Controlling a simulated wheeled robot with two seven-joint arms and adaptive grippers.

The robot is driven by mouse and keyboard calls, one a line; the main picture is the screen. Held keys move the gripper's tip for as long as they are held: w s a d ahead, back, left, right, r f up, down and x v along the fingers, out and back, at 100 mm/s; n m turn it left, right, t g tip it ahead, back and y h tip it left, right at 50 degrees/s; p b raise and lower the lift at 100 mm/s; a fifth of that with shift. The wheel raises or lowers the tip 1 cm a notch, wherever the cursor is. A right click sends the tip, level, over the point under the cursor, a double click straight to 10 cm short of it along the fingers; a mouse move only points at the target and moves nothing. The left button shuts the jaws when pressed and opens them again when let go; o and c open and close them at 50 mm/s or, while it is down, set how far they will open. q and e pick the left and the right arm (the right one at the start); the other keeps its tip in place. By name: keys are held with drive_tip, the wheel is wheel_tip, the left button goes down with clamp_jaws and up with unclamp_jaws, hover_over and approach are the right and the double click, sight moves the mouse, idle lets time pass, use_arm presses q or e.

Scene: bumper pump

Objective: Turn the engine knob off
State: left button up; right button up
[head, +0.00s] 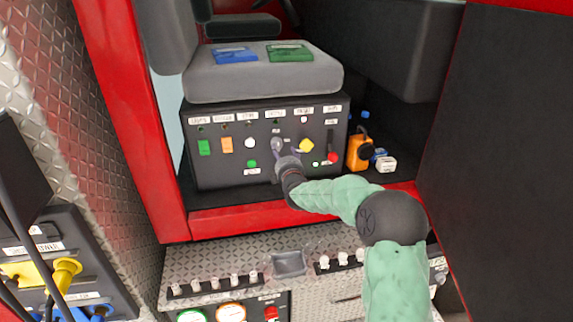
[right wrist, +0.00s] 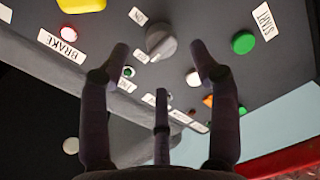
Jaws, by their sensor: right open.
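The grey engine knob (right wrist: 161,42) shows in the right wrist view, on the dark control panel (head: 230,180) under the seat. An ON label lies beside it. My right gripper (head: 283,152) reaches the panel front in the head view and partly covers the knob area. In the right wrist view, the gripper (right wrist: 160,58) is open, with its fingertips spread to either side of the knob and nothing held between them. I cannot tell whether the fingers touch the knob. My left gripper is not in view.
A green START button (right wrist: 243,42) and a white BRAKE button (right wrist: 69,33) flank the knob. Green (head: 204,147) and orange (head: 226,145) switches sit left on the panel. A yellow knob (head: 307,146) is to the right. An orange device (head: 359,152) stands beside the panel.

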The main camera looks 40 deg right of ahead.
drive_tip(key=v, duration=0.6)
drive_tip(key=shift+f, duration=0.1)
idle(0.4)
